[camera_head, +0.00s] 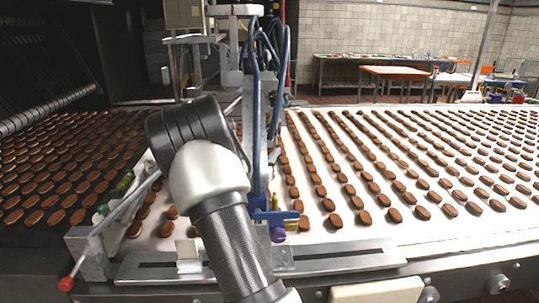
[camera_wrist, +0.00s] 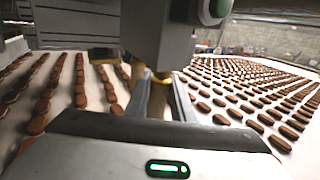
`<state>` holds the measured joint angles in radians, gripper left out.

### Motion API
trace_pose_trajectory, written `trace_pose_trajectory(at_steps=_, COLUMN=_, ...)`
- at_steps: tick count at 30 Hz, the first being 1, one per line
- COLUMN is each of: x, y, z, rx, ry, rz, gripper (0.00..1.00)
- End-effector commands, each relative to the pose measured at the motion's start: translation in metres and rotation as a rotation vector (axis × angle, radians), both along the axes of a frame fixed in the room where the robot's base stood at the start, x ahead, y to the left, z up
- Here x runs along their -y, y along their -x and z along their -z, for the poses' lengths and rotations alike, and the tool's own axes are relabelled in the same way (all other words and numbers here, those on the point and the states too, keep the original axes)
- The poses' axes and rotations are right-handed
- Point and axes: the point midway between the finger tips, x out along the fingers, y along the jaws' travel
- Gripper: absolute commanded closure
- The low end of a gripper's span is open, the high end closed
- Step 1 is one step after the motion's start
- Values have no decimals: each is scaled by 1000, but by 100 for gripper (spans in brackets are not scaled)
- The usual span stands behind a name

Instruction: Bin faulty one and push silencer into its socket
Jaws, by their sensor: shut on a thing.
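In the wrist view my gripper (camera_wrist: 160,98) points forward under a grey machine body (camera_wrist: 175,30). Its fingers are closed on a narrow brownish piece (camera_wrist: 158,102), probably a silencer. A brass-coloured ring (camera_wrist: 160,77) shows at the fingertips; whether the piece sits in it I cannot tell. A second brass-coloured part (camera_wrist: 103,56) is to the left under a dark block. In the head view my arm hides the gripper. A blue valve (camera_head: 276,214) with brass-coloured and purple parts hangs right of my arm. I cannot make out a bin for certain.
Rows of brown biscuits (camera_head: 365,217) cover the pale conveyor (camera_head: 345,240) on both sides. Blue hoses (camera_head: 253,90) hang close to my arm. A metal rail (camera_head: 345,257) crosses in front, with a small beige block (camera_head: 187,249) and a clear box (camera_head: 282,258) on it.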

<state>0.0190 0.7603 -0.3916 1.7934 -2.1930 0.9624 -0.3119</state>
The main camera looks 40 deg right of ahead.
Motion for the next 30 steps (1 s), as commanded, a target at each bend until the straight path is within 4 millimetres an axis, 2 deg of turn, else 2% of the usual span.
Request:
trace_pose_trajectory(at_steps=13, x=0, y=0, z=-6, rx=2, ry=2, rz=0, gripper=99)
trace_pose_trajectory(at_steps=14, x=0, y=0, z=-6, rx=2, ry=2, rz=0, gripper=73)
trace_pose_trajectory(at_steps=17, x=0, y=0, z=-6, rx=2, ry=2, rz=0, gripper=56)
trace_pose_trajectory(at_steps=26, x=-1, y=0, z=-5, rx=0, ry=0, rz=-1, gripper=56)
trace_pose_trajectory(at_steps=30, x=-12, y=6, z=-5, rx=0, ry=-1, rz=-1, gripper=56)
